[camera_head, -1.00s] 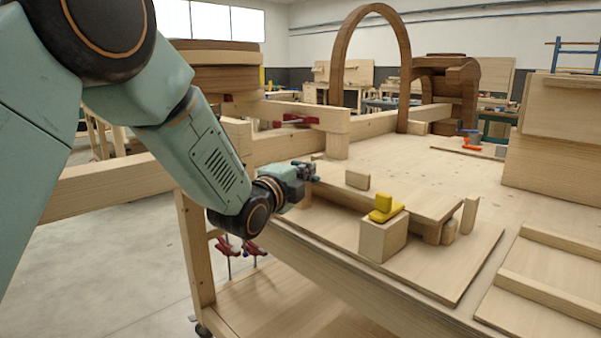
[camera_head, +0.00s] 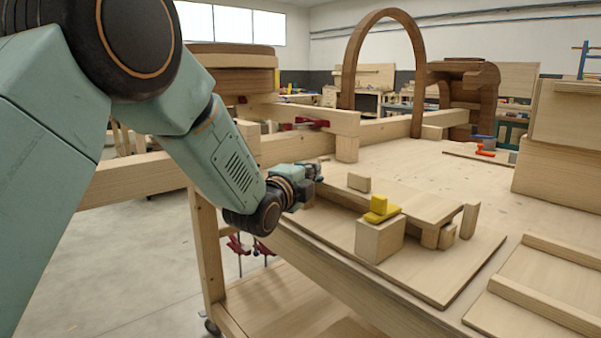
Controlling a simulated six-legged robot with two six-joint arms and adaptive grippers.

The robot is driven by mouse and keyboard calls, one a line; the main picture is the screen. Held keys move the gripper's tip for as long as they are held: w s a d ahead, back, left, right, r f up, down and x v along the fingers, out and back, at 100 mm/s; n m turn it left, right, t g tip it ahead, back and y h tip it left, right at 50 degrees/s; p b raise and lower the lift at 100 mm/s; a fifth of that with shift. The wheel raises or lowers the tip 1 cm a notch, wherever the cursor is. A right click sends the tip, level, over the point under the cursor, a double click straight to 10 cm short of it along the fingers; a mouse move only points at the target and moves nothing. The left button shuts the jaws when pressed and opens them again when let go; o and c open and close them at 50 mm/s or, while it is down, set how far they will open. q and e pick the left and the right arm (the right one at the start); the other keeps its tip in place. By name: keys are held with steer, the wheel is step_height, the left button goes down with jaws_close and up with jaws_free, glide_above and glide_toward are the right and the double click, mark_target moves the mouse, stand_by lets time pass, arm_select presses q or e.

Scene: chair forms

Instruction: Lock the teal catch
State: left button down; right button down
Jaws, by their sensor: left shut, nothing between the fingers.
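My left gripper (camera_head: 316,170) is at the left end of the wooden jig, above the workbench edge. It appears small and dark, with its fingers shut and empty. My wrist covers the left part of the jig. A yellow catch (camera_head: 380,208) sits on a wooden block (camera_head: 377,241) at the jig's near side, apart from my gripper. My right gripper is not in view.
The jig's raised board (camera_head: 415,203) and small upright blocks stand on a base board (camera_head: 437,284). A ridged wooden panel (camera_head: 545,295) lies at the right. A brown arch (camera_head: 418,75) and red clamps (camera_head: 305,123) are behind. The bench top right of the jig is mostly clear.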

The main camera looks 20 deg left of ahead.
arm_select(q)
steer(key=w+d, duration=0.1)
steer(key=w, duration=0.1)
steer(key=shift+w+d+f+p, duration=0.1)
steer(key=shift+w+d+p, duration=0.2)
steer(key=shift+d+p, duration=0.1)
stand_by(0.4)
steer(key=shift+s, duration=0.1)
stand_by(0.3)
steer(key=shift+s, duration=0.1)
stand_by(0.7)
steer(key=s+a, duration=0.1)
steer(key=s, duration=1)
steer(key=shift+s+a, duration=0.35)
